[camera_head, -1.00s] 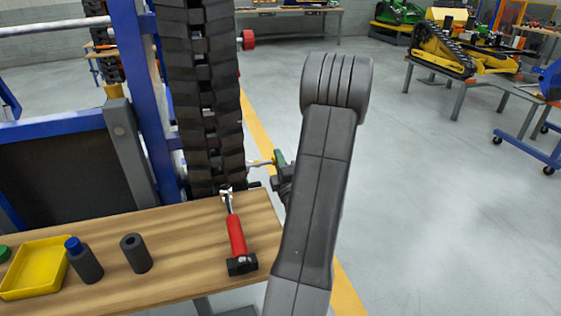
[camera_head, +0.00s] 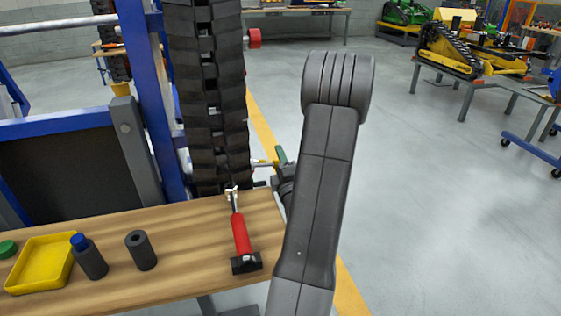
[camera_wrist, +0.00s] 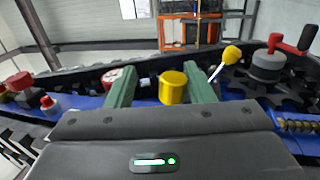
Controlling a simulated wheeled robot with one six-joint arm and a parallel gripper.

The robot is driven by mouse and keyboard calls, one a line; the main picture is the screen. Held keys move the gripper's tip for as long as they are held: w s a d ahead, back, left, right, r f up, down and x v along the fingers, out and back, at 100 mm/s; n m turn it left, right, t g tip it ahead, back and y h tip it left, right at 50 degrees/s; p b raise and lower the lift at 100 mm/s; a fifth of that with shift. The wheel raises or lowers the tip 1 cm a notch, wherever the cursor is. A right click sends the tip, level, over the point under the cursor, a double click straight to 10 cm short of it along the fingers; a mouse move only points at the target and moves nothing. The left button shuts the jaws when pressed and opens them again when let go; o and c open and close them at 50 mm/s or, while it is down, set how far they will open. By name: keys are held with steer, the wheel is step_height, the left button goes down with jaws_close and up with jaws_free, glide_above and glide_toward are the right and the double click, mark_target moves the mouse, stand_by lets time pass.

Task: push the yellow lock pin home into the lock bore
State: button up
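In the wrist view, a yellow cylinder (camera_wrist: 173,87), apparently the lock pin's head, shows between the two green fingers of my gripper (camera_wrist: 159,75). The fingers are apart. A gap shows on the cylinder's left, and its right side appears close to the right finger; I cannot tell whether they touch. The lock bore cannot be made out. In the head view, my gripper (camera_head: 281,156) is mostly hidden behind my arm, beside the lower part of the upright black track (camera_head: 212,100). A small yellow part (camera_head: 262,162) shows between track and gripper.
In the wrist view, a yellow ball-ended lever (camera_wrist: 232,54) stands right of the fingers, and a red-handled crank (camera_wrist: 270,62) farther right. A wooden bench (camera_head: 185,250) holds a red-handled tool (camera_head: 240,235), dark cylinders and a yellow tray (camera_head: 42,262). Open floor lies right.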

steer(key=v, duration=1.4)
steer(key=shift+b, duration=0.4)
steer(key=shift+a, duration=0.1)
